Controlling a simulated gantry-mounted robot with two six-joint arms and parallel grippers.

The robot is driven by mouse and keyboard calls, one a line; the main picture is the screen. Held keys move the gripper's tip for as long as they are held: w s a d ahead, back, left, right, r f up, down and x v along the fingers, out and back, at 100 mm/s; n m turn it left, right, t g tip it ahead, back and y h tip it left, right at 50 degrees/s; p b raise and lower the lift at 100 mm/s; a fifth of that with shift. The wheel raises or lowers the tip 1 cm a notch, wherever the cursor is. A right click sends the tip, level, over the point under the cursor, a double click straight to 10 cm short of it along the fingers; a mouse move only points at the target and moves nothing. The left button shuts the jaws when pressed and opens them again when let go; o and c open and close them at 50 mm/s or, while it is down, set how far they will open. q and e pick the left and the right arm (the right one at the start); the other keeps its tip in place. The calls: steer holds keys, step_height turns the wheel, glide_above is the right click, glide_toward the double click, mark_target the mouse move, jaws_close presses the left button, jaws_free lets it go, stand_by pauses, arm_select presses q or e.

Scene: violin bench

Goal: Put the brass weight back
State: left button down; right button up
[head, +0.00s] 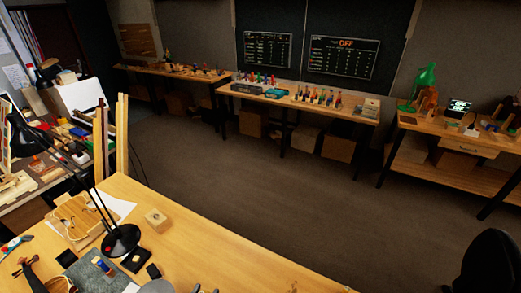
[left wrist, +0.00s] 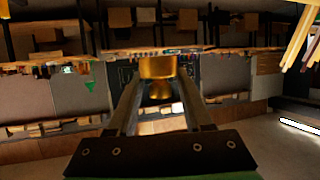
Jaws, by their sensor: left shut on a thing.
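In the left wrist view my left gripper (left wrist: 159,88) is shut on a brass weight (left wrist: 158,67). The weight is a shiny gold piece with a wide drum-shaped end and a narrower, rounded part between the fingers. It is held clear of any surface in that view, with the far benches and wall behind it. I cannot make out the gripper or the weight with certainty in the head view. A small wooden block with a dark round mark on top (head: 157,220) sits on the near bench (head: 205,250). My right gripper is not in view.
The bench right of the block is mostly clear. Cluttered benches (head: 300,97) line the far wall across open floor.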

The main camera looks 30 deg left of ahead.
arm_select(q)
steer(key=w+d+f+m+h, duration=0.3)
steer(key=w+d+h, duration=0.1)
steer(key=d, duration=0.3)
steer(key=s+r+p, duration=0.6)
steer(key=r+p, duration=0.6)
steer(key=p, duration=0.3)
steer(key=shift+s+a+r+t, duration=0.15)
steer(key=shift+s+a+t, duration=0.05)
steer(key=shift+a+t, duration=0.1)
